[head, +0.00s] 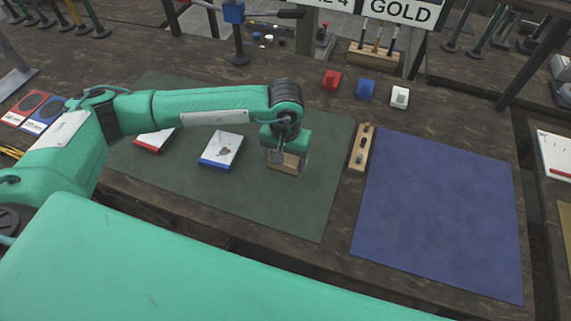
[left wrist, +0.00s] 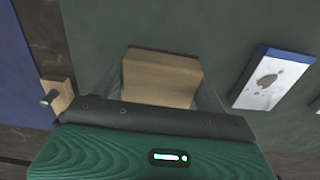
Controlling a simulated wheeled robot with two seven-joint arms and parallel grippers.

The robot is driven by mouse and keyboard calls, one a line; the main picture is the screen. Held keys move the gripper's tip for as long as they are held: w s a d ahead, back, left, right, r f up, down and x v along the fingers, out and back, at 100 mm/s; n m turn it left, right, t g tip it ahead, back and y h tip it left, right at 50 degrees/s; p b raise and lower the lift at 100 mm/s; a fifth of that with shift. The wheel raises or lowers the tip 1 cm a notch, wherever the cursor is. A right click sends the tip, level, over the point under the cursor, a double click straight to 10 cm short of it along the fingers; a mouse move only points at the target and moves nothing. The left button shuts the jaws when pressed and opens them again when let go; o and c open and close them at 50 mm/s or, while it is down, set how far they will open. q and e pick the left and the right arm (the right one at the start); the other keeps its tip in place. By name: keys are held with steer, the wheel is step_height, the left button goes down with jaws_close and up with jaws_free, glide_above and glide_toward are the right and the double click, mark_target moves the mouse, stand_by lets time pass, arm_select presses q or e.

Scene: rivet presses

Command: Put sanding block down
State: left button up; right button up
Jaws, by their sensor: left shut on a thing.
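The sanding block (left wrist: 160,80) is a tan, wood-coloured block between the two fingers of my left gripper (head: 284,166). In the head view the block (head: 288,165) shows partly, behind the gripper, over the right part of the dark green mat (head: 300,215). My left gripper is shut on it. I cannot tell whether the block touches the mat. My right gripper is in neither view.
A white-and-blue box (head: 221,150) and a white-and-red box (head: 153,139) lie on the green mat. A wooden holder (head: 359,148) stands between it and the empty blue mat (head: 440,215). Red (head: 331,80), blue (head: 365,89) and white (head: 400,97) blocks sit behind.

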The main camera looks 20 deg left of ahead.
mark_target(285, 175)
arm_select(q)
steer(key=shift+f, duration=0.65)
step_height(285, 175, down, 2)
steer(key=shift+f+p, duration=0.25)
steer(key=shift+p, duration=0.15)
steer(key=shift+f, duration=0.5)
steer(key=shift+f+b, duration=0.2)
steer(key=shift+b, duration=0.25)
steer(key=shift+s+f, duration=0.1)
steer(key=shift+s, duration=0.05)
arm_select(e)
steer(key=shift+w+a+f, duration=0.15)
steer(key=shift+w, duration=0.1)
